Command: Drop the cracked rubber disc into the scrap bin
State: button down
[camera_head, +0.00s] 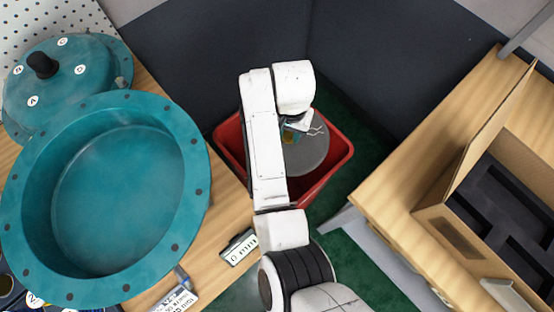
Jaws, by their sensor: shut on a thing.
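The cracked rubber disc (309,154) is grey and round, with pale jagged crack lines near its upper right edge. My gripper (292,135) is shut on the disc near its upper left part; the fingertips are small and partly hidden by my white arm. The disc shows over the opening of the red scrap bin (338,158), within its rim as seen from above. I cannot tell how high the disc is above the bin's floor. My arm hides the bin's middle left part.
A teal flanged housing (190,150) and its teal cover (85,62) with a black knob lie on the wooden bench at left. A small labelled block (238,247) lies near the bench edge. An open cardboard box (455,240) with black foam stands on the right table. Dark panels (235,50) stand behind the bin.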

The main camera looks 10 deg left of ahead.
jog(key=c, duration=0.7)
grip_release()
notch_tip(320, 180, up, 11)
jog(key=shift+f+p, duration=0.1)
jog(key=shift+p, duration=0.2)
